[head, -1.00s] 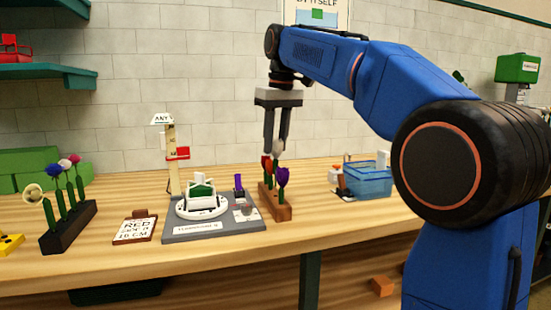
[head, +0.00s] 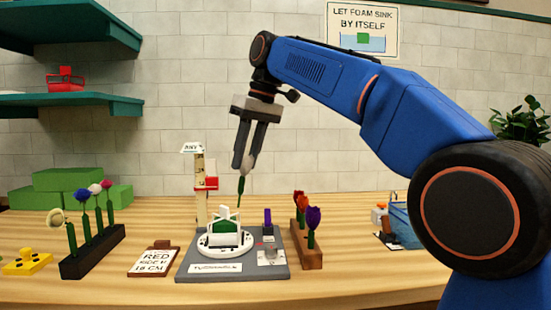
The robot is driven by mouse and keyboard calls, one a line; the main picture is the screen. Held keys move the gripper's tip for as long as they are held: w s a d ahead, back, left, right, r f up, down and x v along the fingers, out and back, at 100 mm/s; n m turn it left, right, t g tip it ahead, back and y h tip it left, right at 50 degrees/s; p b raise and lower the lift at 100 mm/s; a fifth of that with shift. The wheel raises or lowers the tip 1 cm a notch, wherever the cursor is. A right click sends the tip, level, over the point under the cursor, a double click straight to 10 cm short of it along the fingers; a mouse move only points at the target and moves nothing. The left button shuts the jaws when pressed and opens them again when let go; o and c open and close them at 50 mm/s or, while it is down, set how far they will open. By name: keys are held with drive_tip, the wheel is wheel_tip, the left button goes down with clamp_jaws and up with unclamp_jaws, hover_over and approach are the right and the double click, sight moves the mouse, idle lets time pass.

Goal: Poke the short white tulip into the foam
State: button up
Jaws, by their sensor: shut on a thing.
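My gripper (head: 245,168) is shut on the short white tulip (head: 248,163) by its white head. The tulip's green stem hangs down, slightly tilted, and its lower end is close above the white holder on the turntable. The green foam (head: 224,228) sits in that white holder on the round white turntable (head: 224,248), on a grey base (head: 195,265). From this view I cannot tell whether the stem tip touches the foam or is still apart from it.
A wooden rack (head: 305,250) with red, orange and purple tulips stands right of the base. A measuring post (head: 200,190) with a red slider stands behind it. A dark rack (head: 92,252) with several flowers, a "RED" sign (head: 153,261) and green blocks (head: 68,180) are left. A blue bin (head: 401,222) is right.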

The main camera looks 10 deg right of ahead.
sight(242, 181)
drive_tip(key=shift+a, duration=0.6)
drive_tip(key=shift+x, duration=1)
drive_tip(key=shift+s+a+f, duration=0.1)
drive_tip(key=shift+f, duration=0.95)
drive_tip(key=shift+s+a+f, duration=0.1)
drive_tip(key=shift+a+f, duration=0.05)
drive_tip(key=shift+f, duration=0.95)
idle(4.2)
